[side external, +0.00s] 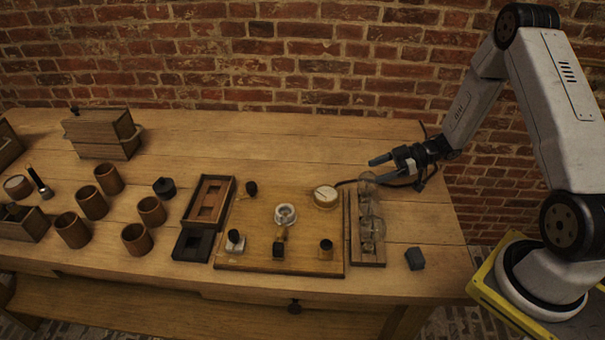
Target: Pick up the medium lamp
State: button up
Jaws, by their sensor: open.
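Clear glass lamps (374,228) stand in a row in a narrow wooden rack (368,262) at the right of the table. They overlap and are see-through, so I cannot tell which one is the medium lamp. My gripper (372,171) is open above the back end of the rack, its two dark fingers pointing left. The rearmost glass (366,187) shows close by the lower finger. I cannot tell whether they touch, and nothing is clearly held between the fingers.
Left of the rack, a wooden board (300,225) carries a round dial (326,196), a white ring-shaped part (285,215) and small posts. A dark block (414,258) lies right of the rack. Several brown cups (92,202) stand far left. A brick wall (220,60) is behind.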

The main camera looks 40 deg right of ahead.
aim_at(362, 177)
jog(key=shift+x, duration=2.4)
jog(key=shift+r, duration=0.1)
grip_shut()
